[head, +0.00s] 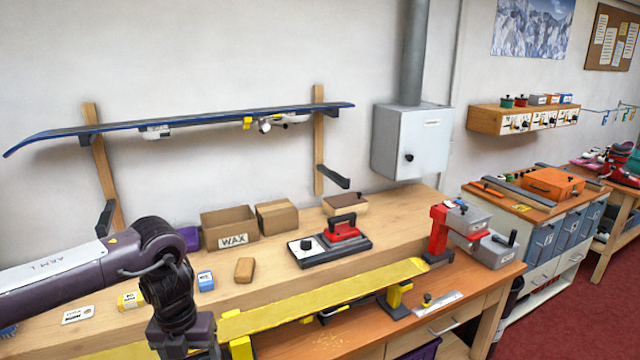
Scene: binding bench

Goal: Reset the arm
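My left arm (75,268) comes in from the left over the bench and bends down at a dark joint (160,245). Its lower part (178,318) runs out of the bottom edge, in front of a yellow ski (320,297) lying along the bench. The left gripper and its fingertips are below the picture, so its state is hidden. My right arm and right gripper do not show.
On the workbench (400,205) are a WAX box (230,228), a red iron (342,230) on a dark base, a brown block (244,270) and a red clamp (440,232). A blue ski (200,122) hangs on wall brackets. Red floor (600,310) lies open at right.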

